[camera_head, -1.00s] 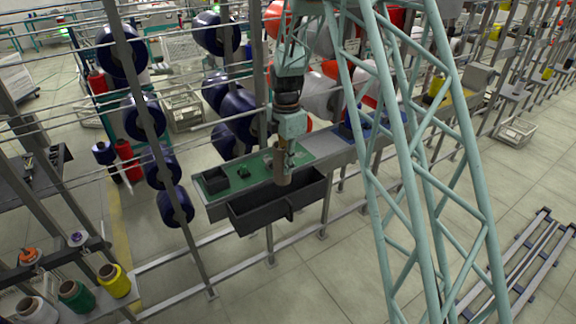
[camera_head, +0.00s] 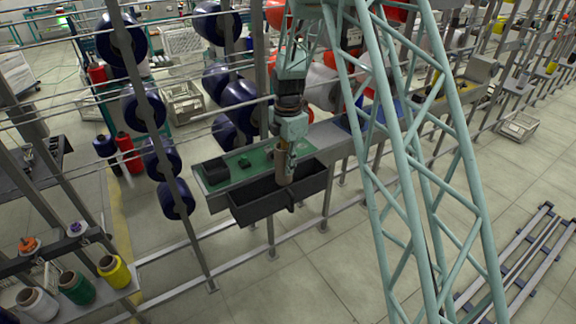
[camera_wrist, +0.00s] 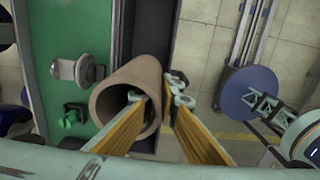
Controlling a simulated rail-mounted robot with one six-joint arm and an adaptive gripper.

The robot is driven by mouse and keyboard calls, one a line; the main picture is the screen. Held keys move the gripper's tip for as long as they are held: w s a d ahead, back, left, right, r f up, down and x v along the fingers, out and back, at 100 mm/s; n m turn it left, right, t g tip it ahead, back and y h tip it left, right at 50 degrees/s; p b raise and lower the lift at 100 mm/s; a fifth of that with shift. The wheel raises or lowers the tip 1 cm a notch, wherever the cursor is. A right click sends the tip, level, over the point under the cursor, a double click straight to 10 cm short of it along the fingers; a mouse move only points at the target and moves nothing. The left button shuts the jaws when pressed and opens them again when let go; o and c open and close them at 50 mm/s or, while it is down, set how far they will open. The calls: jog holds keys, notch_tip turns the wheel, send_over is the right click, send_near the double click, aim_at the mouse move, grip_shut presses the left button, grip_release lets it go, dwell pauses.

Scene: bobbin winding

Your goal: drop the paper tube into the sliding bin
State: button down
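The paper tube (camera_head: 283,166) is a brown, open-ended cylinder. In the head view it hangs upright below my gripper (camera_head: 286,146), its lower end overlapping the dark sliding bin (camera_head: 262,208). In the wrist view I look into the tube's open end (camera_wrist: 106,101). There my gripper (camera_wrist: 158,88) has one finger inside the tube and the other outside its right wall, with the wall between them. The bin shows as a dark strip behind the tube in the wrist view (camera_wrist: 146,30). Whether the tube's lower end is below the bin rim I cannot tell.
A green-topped bench (camera_head: 250,171) runs behind the bin, with a small dark box (camera_head: 215,171) on it. A metal spindle-like part (camera_wrist: 78,70) lies close left of the tube in the wrist view. Blue bobbins (camera_head: 176,198) hang on the rack to the left.

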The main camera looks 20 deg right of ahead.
jog(key=shift+f, duration=0.5)
jog(key=c, duration=2.9)
grip_release()
jog(key=shift+o, duration=0.2)
jog(key=shift+r, duration=6)
